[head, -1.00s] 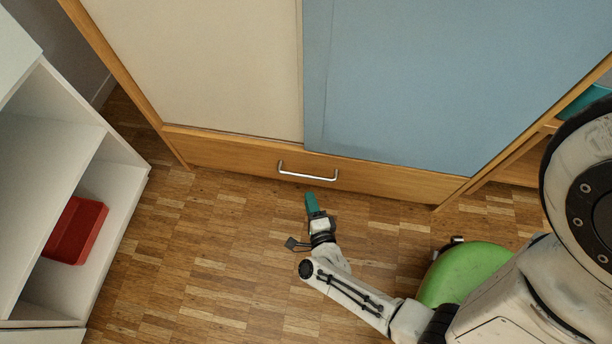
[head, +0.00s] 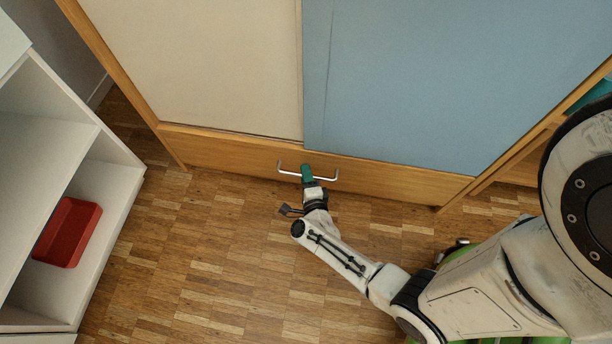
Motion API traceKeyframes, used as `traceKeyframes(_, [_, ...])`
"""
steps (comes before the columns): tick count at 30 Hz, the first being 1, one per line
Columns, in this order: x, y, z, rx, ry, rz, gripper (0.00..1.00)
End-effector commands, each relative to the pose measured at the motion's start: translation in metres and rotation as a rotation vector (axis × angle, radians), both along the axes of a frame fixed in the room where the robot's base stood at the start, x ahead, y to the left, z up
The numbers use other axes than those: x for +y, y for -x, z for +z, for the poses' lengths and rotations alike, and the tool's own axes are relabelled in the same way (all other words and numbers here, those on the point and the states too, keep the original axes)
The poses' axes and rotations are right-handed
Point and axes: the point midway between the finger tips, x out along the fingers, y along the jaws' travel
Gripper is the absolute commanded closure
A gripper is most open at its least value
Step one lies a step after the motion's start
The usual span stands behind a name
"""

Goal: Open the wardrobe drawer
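The wardrobe (head: 220,70) has a cream door on the left and a blue door on the right. Its wooden drawer (head: 230,157) runs along the bottom and its front looks flush with the frame. A silver bar handle (head: 325,179) is fixed on the drawer front. My gripper (head: 306,169) has teal fingertips that overlap the middle of the handle. From above I cannot tell whether the fingers are open or shut around the bar.
A white shelf unit (head: 100,200) stands at the left with a red bin (head: 68,232) in it. An open wooden shelf (head: 525,165) adjoins the wardrobe's right side.

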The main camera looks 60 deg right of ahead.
Motion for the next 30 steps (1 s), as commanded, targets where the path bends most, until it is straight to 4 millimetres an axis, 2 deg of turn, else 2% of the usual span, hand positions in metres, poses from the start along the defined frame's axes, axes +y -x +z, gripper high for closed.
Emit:
traceKeyframes(6, [0.0001,-0.0001,-0.0001,0.001,-0.001,0.000,0.75])
traceKeyframes(15, [0.0002,0.0001,-0.0002,0.000,-0.001,0.001,1.00])
traceKeyframes(30, [0.0005,0.0009,-0.0005,0.001,-0.002,0.001,1.00])
